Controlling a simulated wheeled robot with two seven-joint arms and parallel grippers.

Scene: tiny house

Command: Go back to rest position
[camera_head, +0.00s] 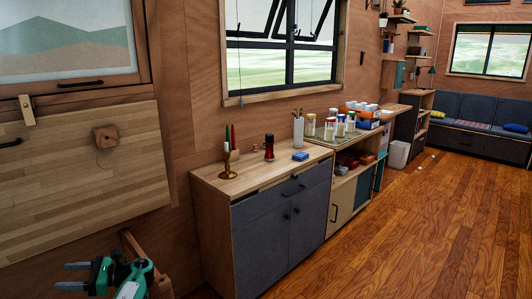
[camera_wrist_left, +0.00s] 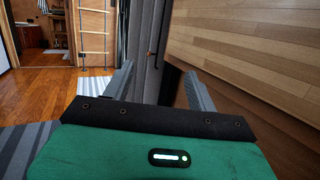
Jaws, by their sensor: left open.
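My left gripper (camera_head: 74,276) is at the lower left of the head view, in front of the wooden wall panel and well apart from the cabinet. It is open, with its two grey fingers apart and nothing between them. In the left wrist view the gripper (camera_wrist_left: 155,85) also shows open and empty, with a wooden panel (camera_wrist_left: 245,50) close to its right. My right gripper is not in view.
A grey-fronted cabinet (camera_head: 265,225) carries a candle holder (camera_head: 228,165), a dark red grinder (camera_head: 269,148) and a blue sponge (camera_head: 300,156). Open wooden floor (camera_head: 420,220) lies to the right. A ladder (camera_wrist_left: 95,35) stands beyond the gripper in the wrist view.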

